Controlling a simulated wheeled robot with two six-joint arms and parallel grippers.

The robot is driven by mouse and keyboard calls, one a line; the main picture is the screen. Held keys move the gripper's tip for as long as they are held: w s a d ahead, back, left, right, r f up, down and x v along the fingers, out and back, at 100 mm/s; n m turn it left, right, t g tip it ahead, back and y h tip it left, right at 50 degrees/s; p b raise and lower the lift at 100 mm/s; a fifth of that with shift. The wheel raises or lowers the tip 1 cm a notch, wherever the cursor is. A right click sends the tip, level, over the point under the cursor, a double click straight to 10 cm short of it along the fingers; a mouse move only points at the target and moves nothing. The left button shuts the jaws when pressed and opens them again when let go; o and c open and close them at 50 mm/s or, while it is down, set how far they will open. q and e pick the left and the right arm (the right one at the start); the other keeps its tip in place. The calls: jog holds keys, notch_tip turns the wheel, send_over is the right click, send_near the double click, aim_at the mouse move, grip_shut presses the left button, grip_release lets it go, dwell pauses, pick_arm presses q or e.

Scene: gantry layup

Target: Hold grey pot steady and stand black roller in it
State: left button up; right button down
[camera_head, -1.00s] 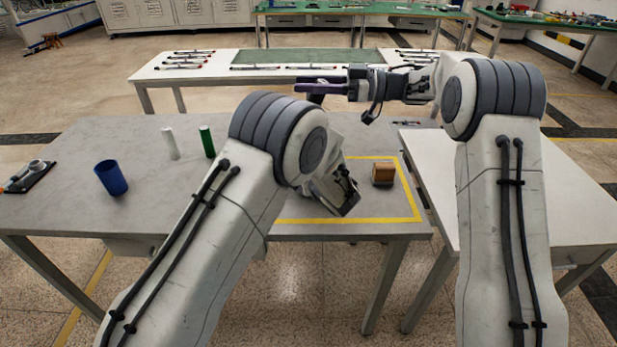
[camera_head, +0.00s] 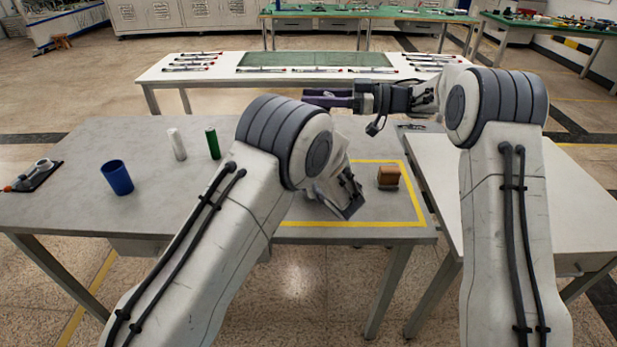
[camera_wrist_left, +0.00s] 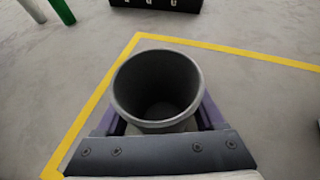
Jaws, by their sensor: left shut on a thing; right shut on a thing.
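The grey pot (camera_wrist_left: 157,85) stands upright in the left wrist view, and its open mouth looks empty. My left gripper (camera_wrist_left: 160,115) is shut on it, with a purple finger at each side. In the head view my left arm hides the pot and these fingers. My right gripper (camera_head: 328,99) is level and reaches leftward beyond the far edge of the grey table, in the head view. Its purple fingers are shut on a dark thing, apparently the black roller, mostly hidden by them. The right gripper is well apart from the pot.
The grey table (camera_head: 75,200) carries a blue cup (camera_head: 117,178), a white cylinder (camera_head: 177,144), a green cylinder (camera_head: 213,143) and a brown block (camera_head: 388,176). Yellow tape (camera_head: 408,192) marks an area. A black lettered object (camera_wrist_left: 155,4) lies beyond the pot.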

jog(key=shift+f, duration=5.2)
jog(key=shift+c, duration=2.1)
grip_release()
jog(key=shift+d, duration=0.1)
jog(key=d, duration=1.2)
jog(key=shift+s, duration=0.35)
pick_arm(q)
jog(key=o, duration=1.3)
